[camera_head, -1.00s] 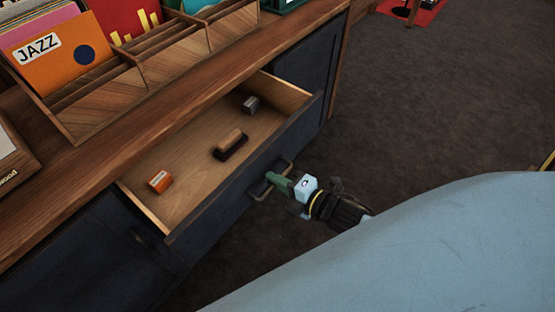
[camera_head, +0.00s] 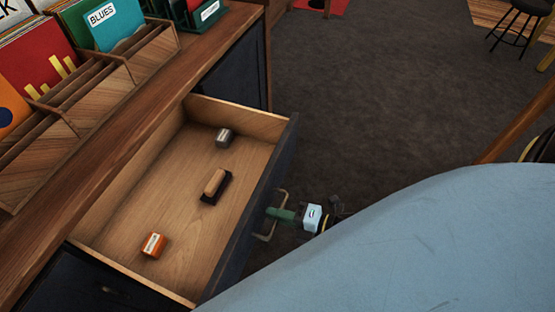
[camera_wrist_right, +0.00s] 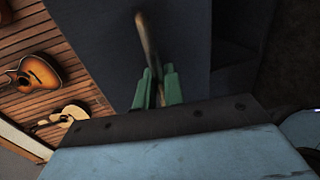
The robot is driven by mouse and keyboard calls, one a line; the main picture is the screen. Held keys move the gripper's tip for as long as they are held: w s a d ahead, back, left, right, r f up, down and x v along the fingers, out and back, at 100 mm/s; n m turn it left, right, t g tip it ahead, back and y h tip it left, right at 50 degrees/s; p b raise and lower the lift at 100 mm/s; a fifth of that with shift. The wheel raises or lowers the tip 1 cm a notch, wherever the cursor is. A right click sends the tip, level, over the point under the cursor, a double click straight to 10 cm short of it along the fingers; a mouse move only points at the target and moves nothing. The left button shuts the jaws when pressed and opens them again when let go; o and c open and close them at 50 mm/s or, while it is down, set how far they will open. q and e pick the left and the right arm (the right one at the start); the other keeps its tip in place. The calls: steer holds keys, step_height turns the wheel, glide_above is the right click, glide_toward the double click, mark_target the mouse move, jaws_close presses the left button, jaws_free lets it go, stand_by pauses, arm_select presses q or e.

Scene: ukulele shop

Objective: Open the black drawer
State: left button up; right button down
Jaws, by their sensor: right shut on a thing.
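The black drawer (camera_head: 262,205) stands pulled well out of the dark cabinet, and its wooden inside shows. Its metal handle (camera_head: 267,232) is on the outer front face. My right gripper (camera_head: 276,214) is shut on this handle. In the right wrist view the two green fingers (camera_wrist_right: 156,88) close around the handle bar (camera_wrist_right: 147,40), in front of the dark drawer face. My left gripper is not in view.
The drawer holds an orange box (camera_head: 153,245), a wooden-backed brush (camera_head: 214,187) and a small grey box (camera_head: 225,138). Record bins stand on the wooden counter (camera_head: 140,105). Dark floor (camera_head: 370,90) is clear beyond the drawer. A black stool (camera_head: 515,28) stands far right.

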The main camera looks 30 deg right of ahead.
steer(key=c, duration=1.6)
jaws_free()
steer(key=shift+c, duration=0.2)
